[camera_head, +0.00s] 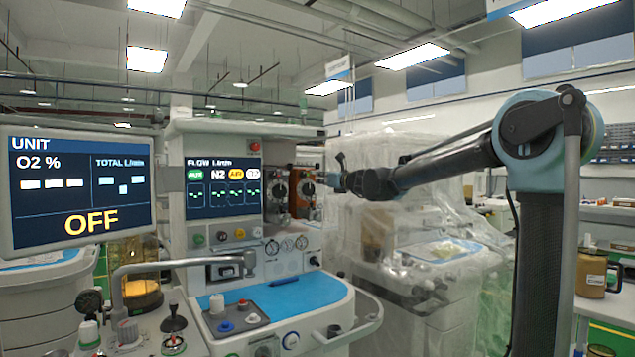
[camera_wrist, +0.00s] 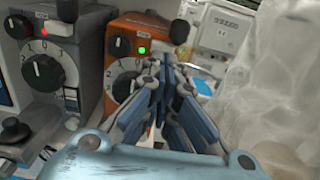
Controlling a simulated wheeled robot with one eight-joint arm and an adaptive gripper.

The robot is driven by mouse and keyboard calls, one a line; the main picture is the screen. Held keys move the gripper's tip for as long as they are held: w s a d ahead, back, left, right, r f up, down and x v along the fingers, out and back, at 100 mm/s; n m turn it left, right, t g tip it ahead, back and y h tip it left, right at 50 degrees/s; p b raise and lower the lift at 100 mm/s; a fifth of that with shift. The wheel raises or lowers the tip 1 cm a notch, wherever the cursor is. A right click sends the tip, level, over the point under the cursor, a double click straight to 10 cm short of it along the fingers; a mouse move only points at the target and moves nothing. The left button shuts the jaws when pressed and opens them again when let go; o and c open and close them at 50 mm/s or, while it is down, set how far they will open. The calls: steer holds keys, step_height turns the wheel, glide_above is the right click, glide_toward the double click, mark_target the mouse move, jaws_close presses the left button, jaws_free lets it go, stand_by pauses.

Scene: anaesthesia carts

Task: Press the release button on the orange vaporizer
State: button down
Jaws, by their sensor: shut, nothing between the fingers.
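The orange vaporizer (camera_wrist: 122,25) stands in the middle of the wrist view, with a black knob (camera_wrist: 120,46), a lit green light (camera_wrist: 143,50) and a white numbered dial (camera_wrist: 124,68). In the head view the orange vaporizer (camera_head: 296,206) is small, at the machine's right side. My gripper (camera_wrist: 163,72) is shut and empty, its fingertips in front of the right part of the vaporizer's face, right of the dial and below the green light. I cannot tell whether they touch it. The fingers hide part of the face, and I cannot clearly make out the release button. My gripper also shows in the head view (camera_head: 330,180).
A grey vaporizer (camera_wrist: 85,65) with a red light and its own dial stands close on the left. A plastic-covered cart (camera_head: 400,225) is on the right. The anaesthesia machine's blue work surface (camera_head: 310,296) lies below, with a monitor (camera_head: 80,190) to the left.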

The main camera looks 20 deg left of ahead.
steer(key=v, duration=1)
steer(key=shift+d, duration=0.3)
steer(key=shift+s, duration=0.15)
steer(key=s+d+f+n+g+h, duration=0.3)
steer(key=s+d+f+n, duration=0.5)
steer(key=s+d+f, duration=0.4)
steer(key=s+d+f+n+g+h, duration=0.3)
steer(key=s+d+f+n+h, duration=0.3)
steer(key=s+d+f+n, duration=0.3)
steer(key=s+d+f+n+g+h, duration=0.3)
steer(key=s+d+f+n, duration=0.6)
steer(key=s+d+f, duration=0.6)
steer(key=d+f+h, duration=0.2)
steer(key=d+f, duration=0.3)
steer(key=f, duration=0.4)
steer(key=shift+d+f+g, duration=0.3)
steer(key=shift+f, duration=0.05)
steer(key=shift+w, duration=0.1)
